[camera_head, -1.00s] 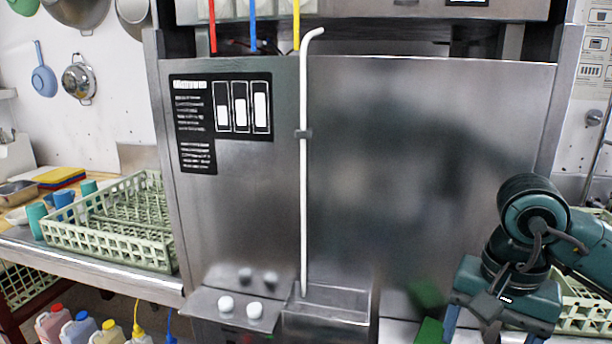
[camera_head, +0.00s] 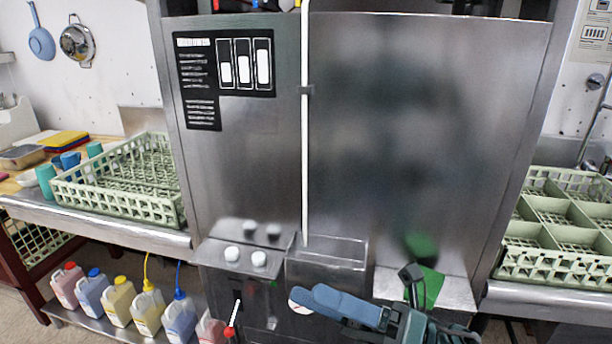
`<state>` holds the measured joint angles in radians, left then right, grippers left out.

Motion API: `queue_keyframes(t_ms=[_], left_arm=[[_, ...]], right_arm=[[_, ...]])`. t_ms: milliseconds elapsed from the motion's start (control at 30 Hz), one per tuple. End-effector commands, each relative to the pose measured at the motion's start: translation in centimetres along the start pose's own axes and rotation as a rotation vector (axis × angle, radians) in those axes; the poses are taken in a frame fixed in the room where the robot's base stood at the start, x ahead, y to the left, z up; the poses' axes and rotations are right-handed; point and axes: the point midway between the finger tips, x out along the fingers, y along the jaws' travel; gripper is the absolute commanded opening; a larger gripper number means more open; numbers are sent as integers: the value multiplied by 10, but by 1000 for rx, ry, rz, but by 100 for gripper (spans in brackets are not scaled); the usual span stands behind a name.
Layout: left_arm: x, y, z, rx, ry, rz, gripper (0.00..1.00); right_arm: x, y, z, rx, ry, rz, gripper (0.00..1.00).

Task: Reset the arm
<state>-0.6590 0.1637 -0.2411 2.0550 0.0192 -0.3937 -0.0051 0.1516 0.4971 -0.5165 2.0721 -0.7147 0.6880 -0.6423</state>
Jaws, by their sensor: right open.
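My right gripper (camera_head: 352,287) is in the lower middle of the head view, in front of the dishwasher's steel front (camera_head: 420,140). Its blue finger points left and its dark finger points up, spread well apart, with nothing between them. A flat green piece (camera_head: 432,287) stands behind the dark finger on a steel ledge; the finger partly hides it. I cannot tell whether they touch. My left gripper is not in view.
A pale green rack (camera_head: 120,190) stands on the left counter beside cups. A divided green rack (camera_head: 560,255) stands on the right counter. A small steel trough (camera_head: 327,262) and white knobs (camera_head: 232,254) stick out near my gripper. Several bottles (camera_head: 118,300) stand low left.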

Motion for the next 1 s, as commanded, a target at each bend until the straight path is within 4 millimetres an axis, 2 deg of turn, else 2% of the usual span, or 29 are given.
queue_keyframes(t_ms=[33, 100, 167, 200, 267, 333, 400, 500, 600, 700, 1000], left_arm=[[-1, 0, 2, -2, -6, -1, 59], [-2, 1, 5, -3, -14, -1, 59], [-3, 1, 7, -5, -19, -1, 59], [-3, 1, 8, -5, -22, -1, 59], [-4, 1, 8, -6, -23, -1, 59], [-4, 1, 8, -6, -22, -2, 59], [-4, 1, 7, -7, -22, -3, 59], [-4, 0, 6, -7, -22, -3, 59], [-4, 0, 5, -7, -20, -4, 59], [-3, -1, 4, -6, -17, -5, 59], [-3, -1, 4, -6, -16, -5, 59]], right_arm=[[-13, -18, 9, 196, -185, -39, 74], [-40, -47, 19, 463, -434, -92, 74], [-72, -76, 17, 694, -649, -136, 74], [-95, -95, 9, 844, -791, -164, 74], [-130, -120, -9, 1046, -984, -199, 74], [-166, -143, -38, 1249, -1187, -234, 74], [-198, -158, -72, 1421, -1366, -261, 74], [-230, -169, -116, 1607, -1571, -287, 74], [-250, -172, -149, 1724, -1709, -304, 74], [-260, -173, -167, 1785, -1782, -312, 74], [-262, -173, -171, 1799, -1799, -314, 74]])
